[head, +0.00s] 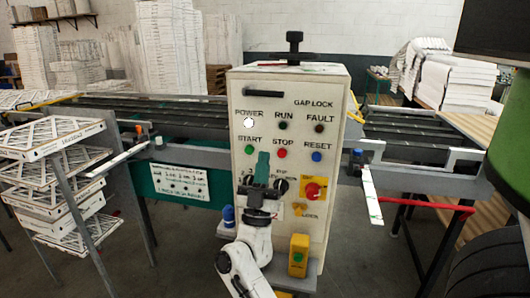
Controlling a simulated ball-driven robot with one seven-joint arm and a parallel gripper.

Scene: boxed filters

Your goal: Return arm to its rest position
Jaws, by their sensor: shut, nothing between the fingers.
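My white arm (248,258) rises from the bottom of the head view, bent at the elbow. It ends in my dark gripper (262,188), which is in front of the lower left part of the control cabinet (340,130). The gripper is shut and holds nothing. A green upright piece (263,163) shows just above it. I cannot tell whether this belongs to the gripper or the panel, or whether the gripper touches the panel. The arm hides part of the cabinet's lower front and some of the lettering near the selector knob (281,185).
The cabinet has a lit white POWER lamp (248,122), buttons and a red-yellow switch (314,189). A yellow box (298,254) stands at its foot. A rack of white filter frames (55,140) is left; a conveyor (410,136) runs behind. A dark tyre (492,262) is right.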

